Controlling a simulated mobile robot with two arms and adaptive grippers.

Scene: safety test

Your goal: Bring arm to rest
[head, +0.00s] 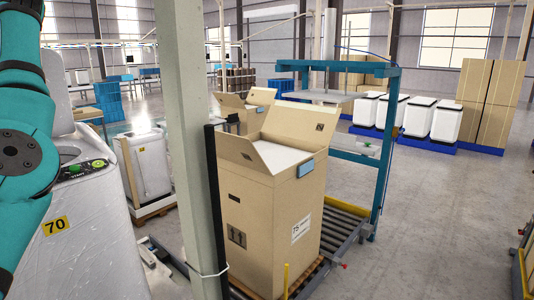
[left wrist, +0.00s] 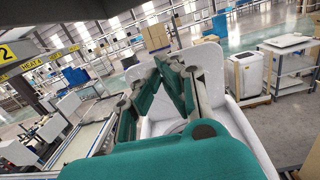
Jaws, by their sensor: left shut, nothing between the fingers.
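My teal left arm (head: 25,140) stands raised at the left edge of the head view, in front of a wrapped white machine numbered 70 (head: 85,225). Its gripper is outside the head view. In the left wrist view my left gripper (left wrist: 172,70) is shut and empty, its teal fingers angled together. A white open-topped housing (left wrist: 208,70) shows behind and around the fingers. I cannot tell whether they touch it. My right arm and gripper are in neither view.
A grey post (head: 183,130) stands close in front. Behind it, a tall open carton (head: 265,220) sits on a roller conveyor (head: 340,225) beside a teal frame (head: 385,150). Several white machines (head: 415,118) stand at the back right. The floor at right (head: 440,210) is clear.

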